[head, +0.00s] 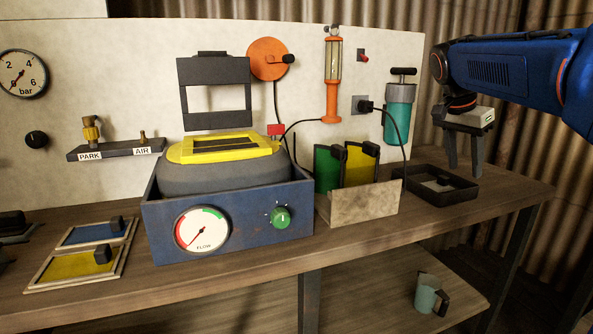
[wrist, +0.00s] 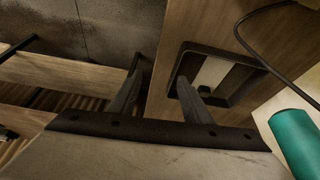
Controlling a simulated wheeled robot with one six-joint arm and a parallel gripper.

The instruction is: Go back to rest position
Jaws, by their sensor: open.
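My gripper (head: 464,158) hangs at the right end of the bench in the head view, below my blue arm. Its two dark fingers point down and stand apart, with nothing between them. It is above and just behind the right side of a black tray (head: 440,186). In the wrist view my gripper (wrist: 160,78) shows both fingers spread and empty, with the tray (wrist: 228,58) close to the right finger.
A wooden holder (head: 358,203) with green and yellow plates is left of the tray. A blue box (head: 255,225) with a flow gauge sits mid-bench. A mug (head: 427,294) is on the lower shelf.

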